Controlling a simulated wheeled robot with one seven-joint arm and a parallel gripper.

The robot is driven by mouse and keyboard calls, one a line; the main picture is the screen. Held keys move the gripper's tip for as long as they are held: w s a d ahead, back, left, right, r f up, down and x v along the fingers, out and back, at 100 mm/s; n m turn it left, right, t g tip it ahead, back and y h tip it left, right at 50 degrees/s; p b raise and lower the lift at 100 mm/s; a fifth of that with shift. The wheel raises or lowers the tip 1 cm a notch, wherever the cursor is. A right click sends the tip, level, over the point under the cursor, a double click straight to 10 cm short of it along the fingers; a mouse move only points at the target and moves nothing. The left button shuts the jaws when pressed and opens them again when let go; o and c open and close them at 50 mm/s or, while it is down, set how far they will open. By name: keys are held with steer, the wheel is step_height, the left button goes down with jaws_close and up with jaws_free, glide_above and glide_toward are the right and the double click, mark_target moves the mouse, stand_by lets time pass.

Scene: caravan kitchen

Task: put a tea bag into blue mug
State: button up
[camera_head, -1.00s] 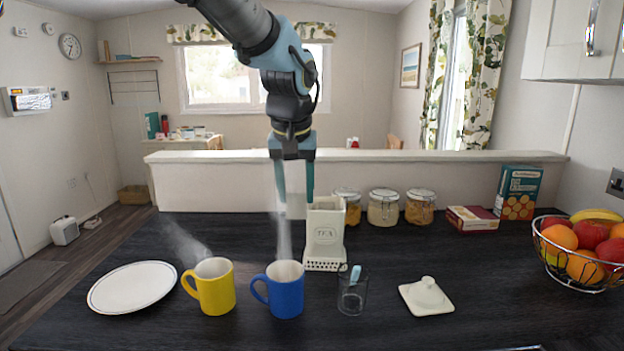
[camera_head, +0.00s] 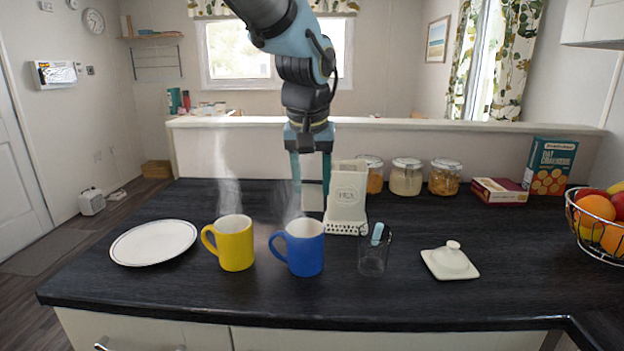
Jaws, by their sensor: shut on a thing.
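The blue mug (camera_head: 305,252) stands upright on the dark counter with its handle to the left and steam rising above it. My gripper (camera_head: 311,188) is above and behind the mug, pointing down. It is shut on a pale, flat tea bag (camera_head: 312,198), which hangs between its fingers. The cream tea caddy (camera_head: 346,200) stands just right of the gripper, with its top open and a perforated front foot. Its square lid (camera_head: 450,262) lies on the counter at the right.
A yellow mug (camera_head: 235,245), also steaming, stands left of the blue mug. A glass (camera_head: 374,252) with a blue-handled utensil stands to its right. A white plate (camera_head: 153,243) lies far left. Jars (camera_head: 406,178), boxes (camera_head: 550,168) and a fruit basket (camera_head: 600,225) stand right.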

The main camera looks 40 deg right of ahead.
steer(key=o, duration=1.4)
steer(key=shift+c, duration=0.2)
steer(key=shift+r, duration=0.1)
steer(key=b+v, duration=0.1)
steer(key=v, duration=0.9)
steer(key=shift+r+b, duration=0.3)
steer(key=shift+b, duration=0.1)
steer(key=shift+a, duration=0.1)
